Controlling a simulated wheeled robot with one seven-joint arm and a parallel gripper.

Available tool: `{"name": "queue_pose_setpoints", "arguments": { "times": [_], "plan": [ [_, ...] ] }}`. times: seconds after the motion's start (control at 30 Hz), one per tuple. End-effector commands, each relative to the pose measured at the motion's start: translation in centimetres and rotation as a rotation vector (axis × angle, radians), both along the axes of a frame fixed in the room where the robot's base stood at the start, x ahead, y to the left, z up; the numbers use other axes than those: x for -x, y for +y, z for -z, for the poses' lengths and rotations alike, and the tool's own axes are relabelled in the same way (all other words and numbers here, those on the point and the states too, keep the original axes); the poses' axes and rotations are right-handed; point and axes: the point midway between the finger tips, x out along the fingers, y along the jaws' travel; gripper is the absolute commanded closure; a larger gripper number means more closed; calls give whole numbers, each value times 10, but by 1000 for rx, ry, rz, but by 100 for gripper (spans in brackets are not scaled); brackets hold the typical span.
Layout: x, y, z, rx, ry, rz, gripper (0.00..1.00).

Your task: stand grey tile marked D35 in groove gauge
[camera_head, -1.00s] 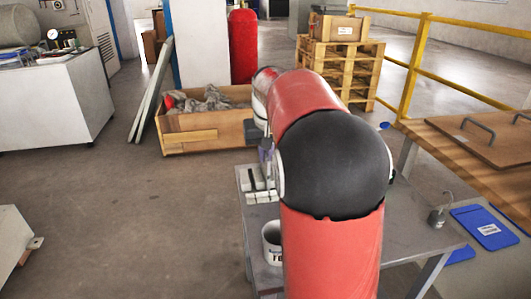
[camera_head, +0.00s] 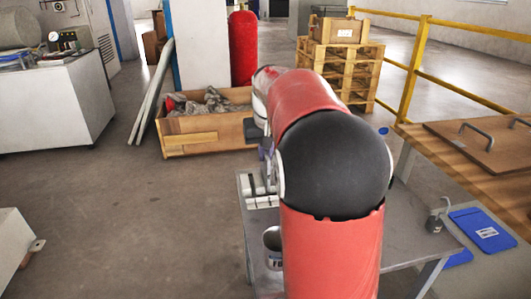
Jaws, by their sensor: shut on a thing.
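My gripper (camera_head: 267,153) shows only in part at the left edge of my red and black arm, above the back left of the grey table. It is shut on what looks like the grey tile (camera_head: 271,172), a narrow grey sliver at the arm's edge. Its D35 mark cannot be read. A pale block with dark slots, which looks like the groove gauge (camera_head: 254,187), lies on the table just below and left of the gripper. My arm hides its right side. I cannot tell whether the tile touches the gauge.
A wooden bench (camera_head: 447,149) borders the right side. A wooden crate (camera_head: 205,144) stands behind.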

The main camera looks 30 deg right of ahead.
Motion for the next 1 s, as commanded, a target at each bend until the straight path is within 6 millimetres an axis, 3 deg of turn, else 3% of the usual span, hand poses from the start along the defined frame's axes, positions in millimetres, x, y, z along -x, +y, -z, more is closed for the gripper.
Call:
{"name": "queue_pose_setpoints", "arguments": {
  "times": [1.0],
  "plan": [
    [0, 0, -63, 1, -2, 0, 100]
  ]
}}
